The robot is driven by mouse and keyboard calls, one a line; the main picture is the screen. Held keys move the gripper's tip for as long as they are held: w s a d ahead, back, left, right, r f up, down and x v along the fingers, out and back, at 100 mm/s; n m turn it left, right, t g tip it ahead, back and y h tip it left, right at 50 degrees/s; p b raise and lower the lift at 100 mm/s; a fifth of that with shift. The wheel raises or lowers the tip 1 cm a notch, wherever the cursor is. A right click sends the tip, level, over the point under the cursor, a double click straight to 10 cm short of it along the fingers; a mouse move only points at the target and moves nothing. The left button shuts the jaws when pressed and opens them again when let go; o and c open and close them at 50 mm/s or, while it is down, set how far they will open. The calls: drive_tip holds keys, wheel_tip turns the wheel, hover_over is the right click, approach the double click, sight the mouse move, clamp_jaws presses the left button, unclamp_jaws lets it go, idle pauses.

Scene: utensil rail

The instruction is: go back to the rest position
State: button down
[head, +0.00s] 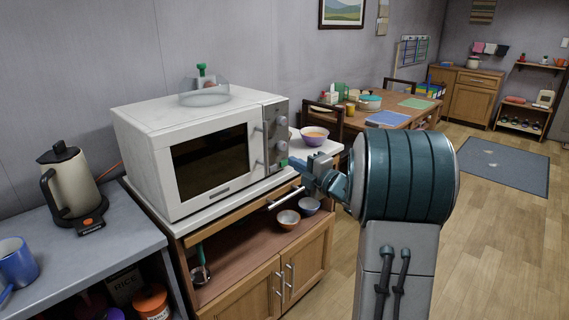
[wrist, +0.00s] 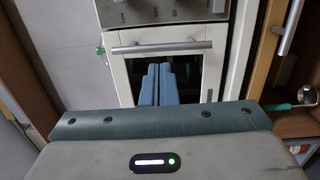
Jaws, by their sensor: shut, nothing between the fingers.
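My gripper (head: 297,163) is in front of the right side of the white microwave (head: 150,150), near its control panel, in the head view. In the wrist view my gripper's two blue fingers (wrist: 156,84) are together with nothing between them. They show against the dark window of the microwave door (wrist: 190,75). The door's metal handle (wrist: 160,47) lies beyond the fingers, and I see no grip on it. The microwave door looks shut. My arm hides part of the counter behind it.
The microwave stands on a wooden cabinet (head: 240,292) with two small bowls (head: 288,220) on its open shelf. A purple bowl (head: 314,136) stands right of the microwave. A kettle (head: 72,185) and blue mug (head: 14,262) are at left.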

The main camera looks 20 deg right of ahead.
drive_tip(key=s+r+m+g+h+p, duration=0.4)
drive_tip(key=s+r+m+h+p, duration=0.15)
drive_tip(key=s+m+h, duration=0.6)
drive_tip(key=s+a+f+m+g+y+p, duration=0.1)
drive_tip(key=s+a+m+g, duration=0.4)
drive_tip(key=s, duration=0.6)
drive_tip(key=s+a+f+m+g+y+p, duration=0.2)
drive_tip(key=s+a+m+g+p, duration=0.3)
drive_tip(key=s+a, duration=0.3)
drive_tip(key=s+m+y+p, duration=0.1)
drive_tip(key=s, duration=0.1)
drive_tip(key=shift+s, duration=0.35)
drive_tip(key=shift+d, duration=0.1)
